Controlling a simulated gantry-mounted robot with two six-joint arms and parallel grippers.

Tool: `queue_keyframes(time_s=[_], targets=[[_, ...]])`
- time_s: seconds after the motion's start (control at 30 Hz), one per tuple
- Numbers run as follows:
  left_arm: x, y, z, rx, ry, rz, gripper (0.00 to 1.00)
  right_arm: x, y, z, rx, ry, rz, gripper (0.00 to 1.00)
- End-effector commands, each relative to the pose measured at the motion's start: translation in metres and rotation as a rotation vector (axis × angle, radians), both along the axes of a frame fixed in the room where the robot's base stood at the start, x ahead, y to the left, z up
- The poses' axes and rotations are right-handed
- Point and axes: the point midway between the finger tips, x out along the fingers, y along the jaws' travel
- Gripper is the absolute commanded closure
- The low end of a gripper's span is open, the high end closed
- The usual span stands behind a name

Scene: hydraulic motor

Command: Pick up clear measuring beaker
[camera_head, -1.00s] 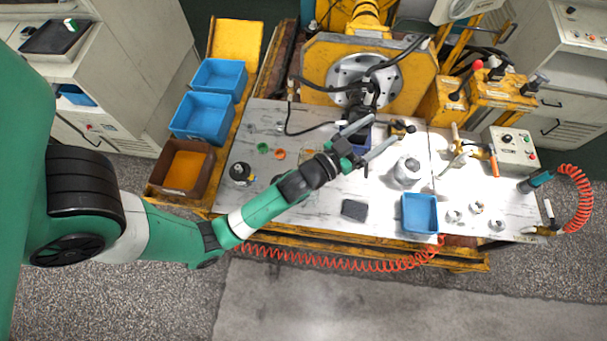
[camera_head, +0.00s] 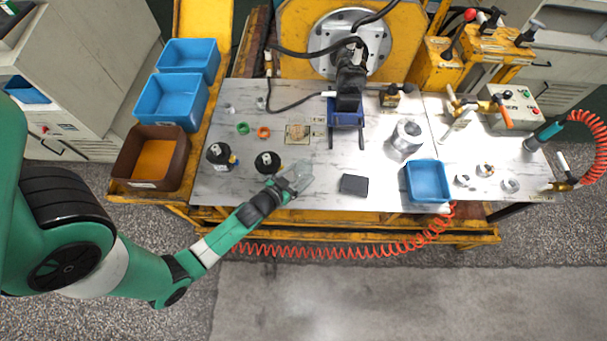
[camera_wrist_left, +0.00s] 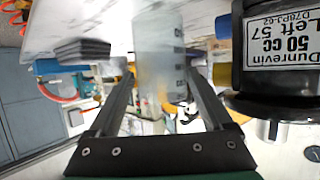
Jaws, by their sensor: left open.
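The clear measuring beaker (camera_head: 301,171) is at the front of the metal table in the head view, small and partly hidden by my left gripper (camera_head: 287,186). In the left wrist view the beaker (camera_wrist_left: 158,50) is a translucent, blurred cylinder with dark markings. It shows between the two fingers of my left gripper (camera_wrist_left: 165,92). The fingers are open, one on each side of the beaker in that picture. I cannot tell whether either touches it. My right gripper is in no view.
A black motor with a white label (camera_wrist_left: 283,45) stands close by; in the head view it is beside the gripper (camera_head: 267,162). Another black motor (camera_head: 219,154) is farther left. A dark grey block (camera_head: 354,185) and blue tray (camera_head: 427,181) lie to the right.

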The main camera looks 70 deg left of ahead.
Motion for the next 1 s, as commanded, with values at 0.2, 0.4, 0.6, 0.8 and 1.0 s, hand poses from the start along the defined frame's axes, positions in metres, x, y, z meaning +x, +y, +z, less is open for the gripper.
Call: queue_keyframes(time_s=[0.2, 0.4, 0.6, 0.8, 1.0], targets=[[0.007, 0.004, -0.003, 0.0, 0.0, 0.0, 0.17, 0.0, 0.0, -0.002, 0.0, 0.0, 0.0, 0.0], [0.034, 0.022, -0.016, 0.001, -0.002, 0.0, 0.17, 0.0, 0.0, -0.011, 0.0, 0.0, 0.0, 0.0], [0.045, 0.029, -0.021, 0.0, 0.0, 0.0, 0.17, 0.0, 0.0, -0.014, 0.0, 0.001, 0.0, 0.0], [0.045, 0.028, -0.02, 0.0, 0.0, 0.0, 0.26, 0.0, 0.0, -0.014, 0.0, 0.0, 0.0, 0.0], [0.045, 0.028, -0.02, 0.0, 0.0, 0.0, 0.61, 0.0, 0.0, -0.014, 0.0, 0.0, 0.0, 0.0]])
